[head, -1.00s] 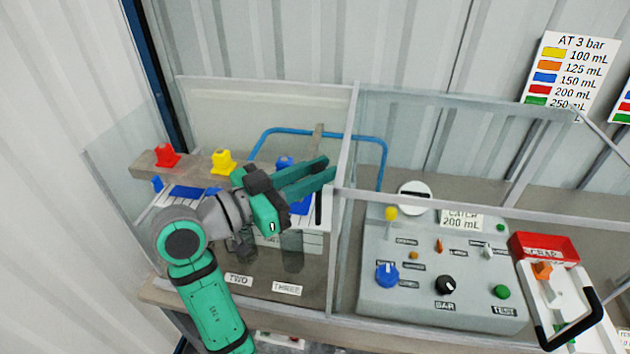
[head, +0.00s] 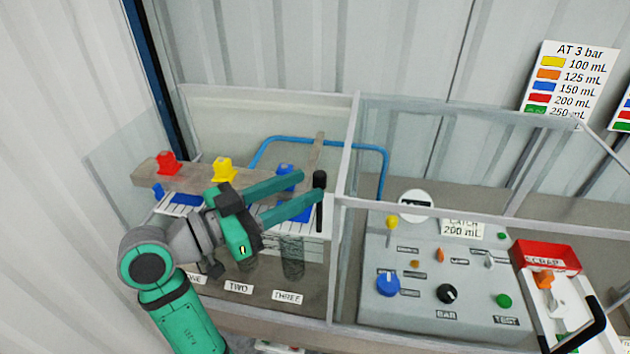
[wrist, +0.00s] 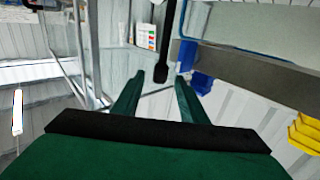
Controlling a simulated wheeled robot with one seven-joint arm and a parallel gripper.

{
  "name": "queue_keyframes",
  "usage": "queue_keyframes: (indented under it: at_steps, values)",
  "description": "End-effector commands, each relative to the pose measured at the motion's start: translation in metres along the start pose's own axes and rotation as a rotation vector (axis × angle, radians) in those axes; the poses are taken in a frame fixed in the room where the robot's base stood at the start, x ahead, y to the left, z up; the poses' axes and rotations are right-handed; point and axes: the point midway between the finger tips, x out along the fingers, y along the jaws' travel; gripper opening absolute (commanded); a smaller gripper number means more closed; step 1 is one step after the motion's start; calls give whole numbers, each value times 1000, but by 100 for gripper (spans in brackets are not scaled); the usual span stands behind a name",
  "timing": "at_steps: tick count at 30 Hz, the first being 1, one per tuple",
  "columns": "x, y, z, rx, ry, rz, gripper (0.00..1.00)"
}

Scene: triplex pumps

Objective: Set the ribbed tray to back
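The ribbed tray (head: 312,222) is a white slatted piece inside the clear-walled enclosure at left, partly hidden behind my arm. A black-knobbed upright handle (head: 319,182) stands at its right end. My gripper (head: 312,184) is open, its two green fingers pointing right toward the handle. In the wrist view the black handle (wrist: 160,72) hangs in the gap at or just beyond the open fingertips (wrist: 158,85). I cannot tell whether a finger touches it. Blue blocks (head: 186,199) lie on the tray.
Red (head: 167,163), yellow (head: 224,169) and blue (head: 285,177) fittings sit along a grey-brown beam (head: 148,172). A frame post (head: 341,235) and a grey control panel (head: 440,270) stand to the right. Labels ONE, TWO and THREE lie at the front.

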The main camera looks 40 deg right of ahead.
Motion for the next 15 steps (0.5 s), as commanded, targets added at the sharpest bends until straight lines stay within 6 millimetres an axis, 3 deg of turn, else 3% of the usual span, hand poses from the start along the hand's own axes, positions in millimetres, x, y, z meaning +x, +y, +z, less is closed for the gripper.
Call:
queue_keyframes:
  at_steps: [6, 15]
  values:
    - [-39, -1, 0, -1, -1, -3, 39]
    - [-59, 1, 0, 0, -1, 1, 39]
